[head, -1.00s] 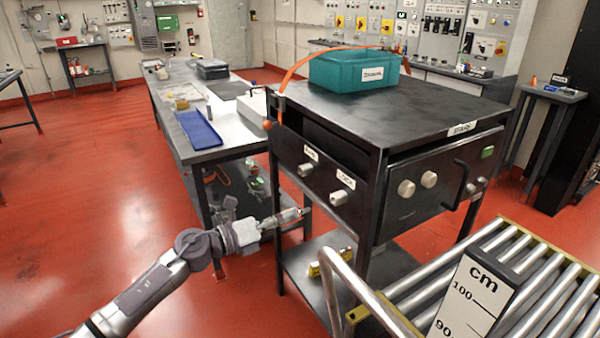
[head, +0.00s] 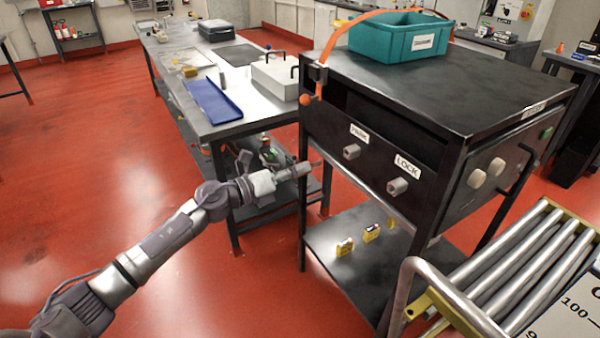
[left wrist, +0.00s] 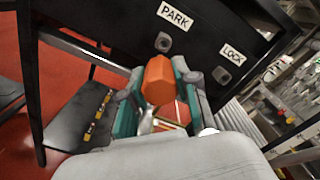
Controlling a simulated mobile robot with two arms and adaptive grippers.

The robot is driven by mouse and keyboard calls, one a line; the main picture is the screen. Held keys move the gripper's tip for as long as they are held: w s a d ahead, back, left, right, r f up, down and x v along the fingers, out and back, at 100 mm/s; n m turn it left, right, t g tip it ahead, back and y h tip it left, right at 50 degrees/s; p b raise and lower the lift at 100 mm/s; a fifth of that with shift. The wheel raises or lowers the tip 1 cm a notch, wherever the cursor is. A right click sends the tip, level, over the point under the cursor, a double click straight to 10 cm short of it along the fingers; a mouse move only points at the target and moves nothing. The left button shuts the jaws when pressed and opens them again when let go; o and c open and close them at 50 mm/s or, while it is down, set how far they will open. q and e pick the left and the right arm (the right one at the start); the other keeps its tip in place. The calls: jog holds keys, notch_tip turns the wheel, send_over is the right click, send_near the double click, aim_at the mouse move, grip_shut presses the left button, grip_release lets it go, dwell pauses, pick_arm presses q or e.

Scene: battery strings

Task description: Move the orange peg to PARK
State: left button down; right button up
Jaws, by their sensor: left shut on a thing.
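The orange peg (left wrist: 158,80) shows between the teal fingers of my left gripper (left wrist: 158,98) in the left wrist view, with its blunt end facing the dark cabinet. The gripper is shut on it. In the head view my left gripper (head: 292,172) is beside the cabinet's front left leg, left of and slightly below the PARK socket (head: 351,151). The peg cannot be made out clearly there. The grey PARK socket also shows in the left wrist view (left wrist: 163,42), under its white label and apart from the peg. My right gripper is not in view.
A similar LOCK socket (head: 397,187) sits right of PARK. A teal bin (head: 385,45) stands on the cabinet. Yellow items (head: 345,247) stand on its lower shelf. A roller conveyor (head: 530,270) with a bent rail is front right. Open red floor lies left.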

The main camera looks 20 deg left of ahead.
aim_at(320, 163)
pick_arm(q)
jog(key=shift+s+d+r, duration=0.15)
jog(key=shift+d+r, duration=0.05)
jog(key=shift+d, duration=0.25)
jog(key=shift+w+f, duration=0.1)
jog(key=shift+w, duration=0.3)
jog(key=shift+x, duration=2.15)
jog(key=shift+w+d, duration=0.2)
jog(key=shift+d, duration=0.15)
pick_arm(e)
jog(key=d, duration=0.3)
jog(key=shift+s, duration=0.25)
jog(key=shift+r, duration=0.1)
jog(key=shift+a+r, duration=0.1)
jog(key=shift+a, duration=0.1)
